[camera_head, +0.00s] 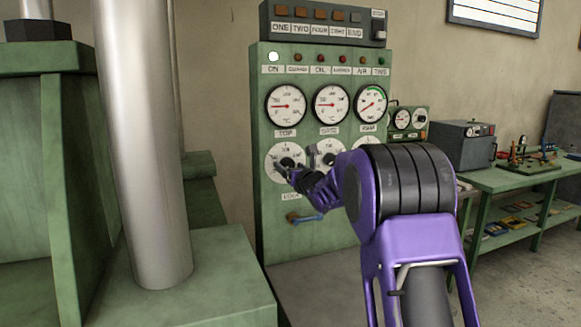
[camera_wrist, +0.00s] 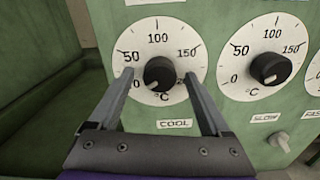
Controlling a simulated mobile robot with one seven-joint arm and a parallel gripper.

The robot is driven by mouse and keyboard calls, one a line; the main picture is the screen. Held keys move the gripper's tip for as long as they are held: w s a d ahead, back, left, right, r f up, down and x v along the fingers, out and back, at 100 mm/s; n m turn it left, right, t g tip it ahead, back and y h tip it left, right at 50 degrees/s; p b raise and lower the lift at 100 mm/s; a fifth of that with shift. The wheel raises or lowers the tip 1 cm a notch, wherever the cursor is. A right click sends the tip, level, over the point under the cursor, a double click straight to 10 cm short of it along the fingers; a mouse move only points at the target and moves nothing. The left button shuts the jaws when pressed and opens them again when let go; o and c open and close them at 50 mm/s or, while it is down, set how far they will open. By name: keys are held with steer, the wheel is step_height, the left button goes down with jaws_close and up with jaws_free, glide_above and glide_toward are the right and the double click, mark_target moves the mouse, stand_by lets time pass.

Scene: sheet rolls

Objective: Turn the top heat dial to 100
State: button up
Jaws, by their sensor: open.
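The left heat dial (camera_head: 274,150) is a white round scale under the gauge labelled TOP on the green panel. In the wrist view this dial (camera_wrist: 158,50) reads 0, 50, 100, 150 and more, with 100 at the top. Its black knob (camera_wrist: 160,75) sits at the centre. A small pale mark seems to show at its lower left; I cannot read its setting surely. My gripper (camera_head: 287,170) is open in front of this dial. In the wrist view its two fingers lie left and right of the knob, and contact is not clear.
A second dial (camera_wrist: 265,50) with a black knob (camera_wrist: 270,68) stands close on the right, partly behind my arm in the head view. Gauges (camera_head: 286,105) sit above. A blue lever (camera_head: 306,217) is below. A metal column (camera_head: 145,150) stands at left.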

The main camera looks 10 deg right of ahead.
jaws_close()
stand_by(0.4)
